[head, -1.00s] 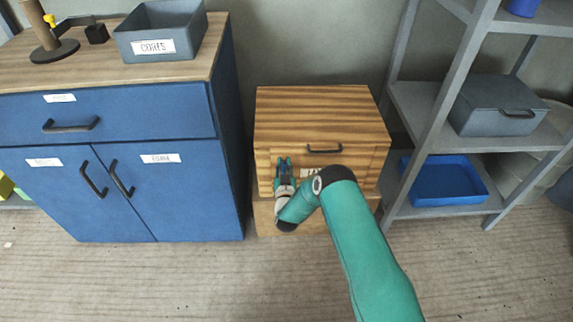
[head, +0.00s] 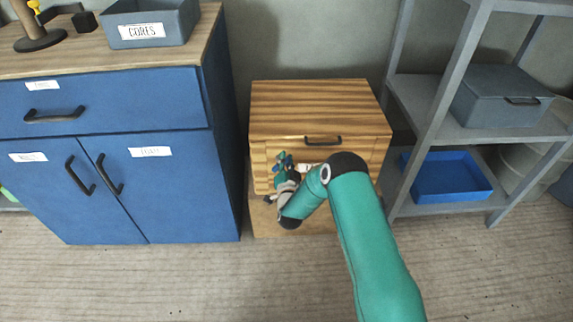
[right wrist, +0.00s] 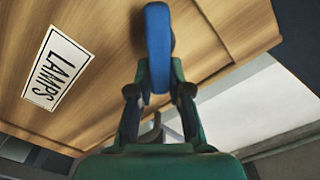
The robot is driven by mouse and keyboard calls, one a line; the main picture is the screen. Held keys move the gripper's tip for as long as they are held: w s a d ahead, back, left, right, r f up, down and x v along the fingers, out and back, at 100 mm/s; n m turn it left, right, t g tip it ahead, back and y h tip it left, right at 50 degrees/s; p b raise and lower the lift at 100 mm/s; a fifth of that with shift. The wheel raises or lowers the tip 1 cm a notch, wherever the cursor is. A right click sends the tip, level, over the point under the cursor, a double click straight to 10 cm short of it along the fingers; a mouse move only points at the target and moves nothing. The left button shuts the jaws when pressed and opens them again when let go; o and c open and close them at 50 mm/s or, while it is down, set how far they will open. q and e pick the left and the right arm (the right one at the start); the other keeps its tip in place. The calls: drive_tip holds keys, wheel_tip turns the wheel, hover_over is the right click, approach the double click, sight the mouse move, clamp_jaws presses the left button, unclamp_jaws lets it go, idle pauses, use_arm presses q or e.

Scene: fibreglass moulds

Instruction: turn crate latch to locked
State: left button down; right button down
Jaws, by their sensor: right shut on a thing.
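The wooden crate (head: 320,105) stands on the floor between the blue cabinet and the shelf, its front closed. A blue latch (right wrist: 158,50) is on the left part of the crate's front. In the right wrist view it runs upright in the picture, at an angle to the tilted label. My right gripper (right wrist: 159,92) is shut on the latch, one finger on each side. In the head view my right gripper (head: 284,166) is tilted at the crate's front left and hides most of the latch. My left gripper is not in view.
A white LAMPS label (right wrist: 56,68) and a dark handle (head: 323,141) are on the crate front. A blue cabinet (head: 120,180) stands left. A grey shelf (head: 462,140) with a grey box (head: 500,98) and blue tray (head: 450,195) stands right. The floor in front is open.

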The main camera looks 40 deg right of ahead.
drive_tip(key=shift+s+d+f+m+b, duration=0.2)
drive_tip(key=shift+f+m+b, duration=0.3)
drive_tip(key=shift+m+b, duration=1.2)
drive_tip(key=shift+s+d+f+m+b, duration=0.2)
drive_tip(key=shift+f+m+b, duration=0.25)
drive_tip(key=shift+m+b, duration=1.25)
drive_tip(key=shift+s+d+f+m+b, duration=0.15)
drive_tip(key=shift+f+m+b, duration=0.35)
drive_tip(key=shift+m+b, duration=1.2)
drive_tip(key=c, duration=1.1)
unclamp_jaws()
drive_tip(key=shift+w+r, duration=0.1)
drive_tip(key=shift+r, duration=0.1)
drive_tip(key=shift+a, duration=0.15)
drive_tip(key=v, duration=1.2)
drive_tip(key=shift+f, duration=0.1)
